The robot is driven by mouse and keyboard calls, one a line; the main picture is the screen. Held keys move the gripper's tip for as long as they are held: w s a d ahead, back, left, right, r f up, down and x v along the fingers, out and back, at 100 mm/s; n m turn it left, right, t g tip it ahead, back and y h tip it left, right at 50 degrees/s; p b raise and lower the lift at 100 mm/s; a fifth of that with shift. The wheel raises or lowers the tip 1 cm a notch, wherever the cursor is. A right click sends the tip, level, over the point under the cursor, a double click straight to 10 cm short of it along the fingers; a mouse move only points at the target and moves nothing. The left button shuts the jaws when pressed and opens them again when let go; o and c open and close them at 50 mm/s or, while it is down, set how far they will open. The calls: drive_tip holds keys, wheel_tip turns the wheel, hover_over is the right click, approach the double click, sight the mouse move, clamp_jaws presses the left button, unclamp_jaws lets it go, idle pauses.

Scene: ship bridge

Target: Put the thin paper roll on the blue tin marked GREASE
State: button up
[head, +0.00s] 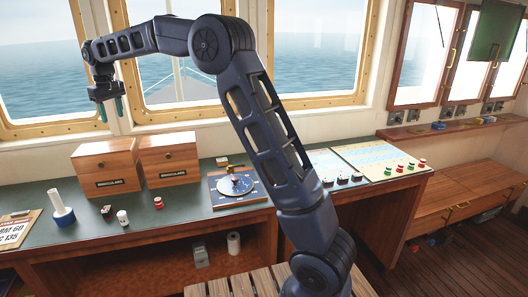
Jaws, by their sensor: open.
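A thin white roll (56,200) stands upright at the left of the green desk top. Its lower end meets a wider, short round bluish thing (64,218), which may be the blue tin; no GREASE marking can be read at this size. The roll appears to rest on it, but I cannot tell for certain. My gripper (111,108) is open and empty, fingers pointing down, high in front of the window, above and to the right of the roll and well apart from it.
Two wooden boxes (107,169) stand behind on the desk. A round chart instrument (236,185) is further right. A wider white roll (233,243) stands on the shelf below. A clipboard (17,230) lies far left.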

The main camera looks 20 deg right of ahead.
drive_tip(key=s+d+r+m+t, duration=0.15)
drive_tip(key=s+d, duration=0.25)
drive_tip(key=d, duration=0.8)
drive_tip(key=s+d+r+m, duration=0.2)
drive_tip(key=s+d, duration=0.1)
drive_tip(key=d, duration=0.8)
drive_tip(key=s+d+r+m+t, duration=0.15)
drive_tip(key=s+d, duration=0.25)
drive_tip(key=d, duration=0.8)
drive_tip(key=s+d+f+m, duration=0.2)
drive_tip(key=s+d+f, duration=0.4)
drive_tip(key=s+d, duration=0.3)
drive_tip(key=s+d+f+m, duration=0.2)
drive_tip(key=s+d+f, duration=0.4)
drive_tip(key=s+d, duration=0.4)
drive_tip(key=s, duration=0.4)
drive_tip(key=shift+s+m+t+h, duration=0.3)
drive_tip(key=shift+s, duration=0.05)
